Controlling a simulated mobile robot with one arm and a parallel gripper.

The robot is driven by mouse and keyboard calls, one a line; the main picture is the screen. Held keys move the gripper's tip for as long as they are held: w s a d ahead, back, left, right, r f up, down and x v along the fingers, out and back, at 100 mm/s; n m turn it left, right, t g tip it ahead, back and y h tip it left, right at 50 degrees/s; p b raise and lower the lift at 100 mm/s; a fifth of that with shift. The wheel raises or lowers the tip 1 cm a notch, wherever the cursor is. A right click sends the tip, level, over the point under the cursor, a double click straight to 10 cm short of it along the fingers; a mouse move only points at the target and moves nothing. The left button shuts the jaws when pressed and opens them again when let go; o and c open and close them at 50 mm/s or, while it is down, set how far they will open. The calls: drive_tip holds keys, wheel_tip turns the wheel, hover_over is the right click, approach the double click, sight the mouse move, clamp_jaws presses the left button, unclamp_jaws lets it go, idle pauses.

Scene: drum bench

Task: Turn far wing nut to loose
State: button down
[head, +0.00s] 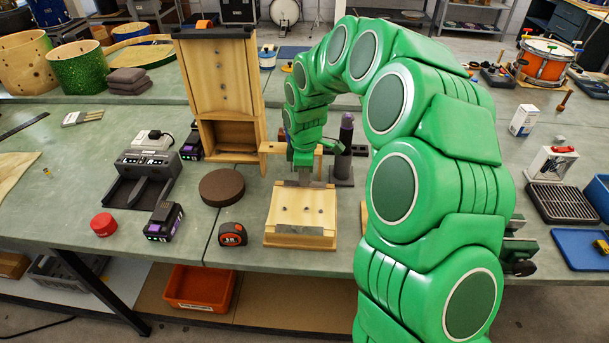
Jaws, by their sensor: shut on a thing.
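A light wooden fixture (300,208) with a sloped top stands on the green bench, and small dark marks show on its face. My gripper (303,174) points down at the fixture's back edge, at the end of my green arm. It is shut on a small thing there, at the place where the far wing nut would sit. The far wing nut itself is too small and too covered by my gripper to make out, so its turn angle cannot be told.
A tall wooden stand (222,85) is left behind the fixture, and a dark cylinder (346,132) stands right of my gripper. A tape measure (232,235), a brown round pad (222,187) and a charger (142,178) lie to the left. The bench front (190,235) has some free room.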

drive_tip(key=shift+n, duration=1.1)
drive_tip(key=shift+r, duration=0.1)
drive_tip(key=c, duration=1.1)
unclamp_jaws()
drive_tip(key=shift+c, duration=0.2)
wheel_tip(320, 180, up, 8)
drive_tip(key=shift+f, duration=0.25)
drive_tip(key=shift+r, duration=0.1)
